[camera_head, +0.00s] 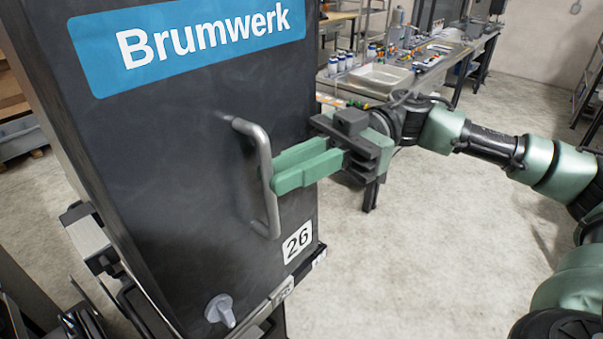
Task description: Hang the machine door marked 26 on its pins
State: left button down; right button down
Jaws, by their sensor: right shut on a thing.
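The machine door marked 26 (190,150) is a tall dark panel filling the left half of the head view, with a blue Brumwerk label (190,40), a grey bar handle (262,150) and a white 26 tag (297,242). My right gripper (280,172) comes in from the right and is shut on the handle, its green fingers at the bar's middle. The door stands roughly upright, slightly tilted in the picture. Its pins, and whether its hinge edge touches them, cannot be made out. My left gripper is not in view.
A grey knob (220,310) sits low on the dark front. Metal and black parts (90,240) show beyond the door's left edge. A long workbench (430,65) with a white tray (380,77) and several bottles stands behind. The pale floor (450,240) to the right is mostly clear.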

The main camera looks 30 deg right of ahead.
jog(key=shift+w+a+r, duration=0.1)
jog(key=shift+w+a, duration=0.45)
jog(key=shift+w, duration=0.9)
jog(key=shift+w+a, duration=0.5)
jog(key=shift+w, duration=1)
jog(key=shift+w+a+r, duration=0.1)
jog(key=shift+w+a, duration=0.45)
jog(key=shift+w, duration=0.9)
jog(key=shift+d+n, duration=0.15)
jog(key=shift+n, duration=0.25)
jog(key=shift+f+b, duration=0.75)
jog(key=shift+f, duration=0.35)
jog(key=shift+w+p, duration=0.2)
jog(key=shift+p, duration=0.25)
jog(key=c, duration=1.3)
grip_release()
jog(key=shift+c, duration=0.2)
jog(key=shift+w+d+f+b, duration=0.15)
jog(key=shift+d+b, duration=0.35)
jog(key=shift+d, duration=0.75)
jog(key=shift+w+d+r+b, duration=0.1)
jog(key=shift+w+d+b, duration=0.3)
jog(key=shift+d, duration=0.85)
jog(key=shift+w+d+f+b, duration=0.1)
jog(key=shift+d+b, duration=0.45)
jog(key=shift+d, duration=0.7)
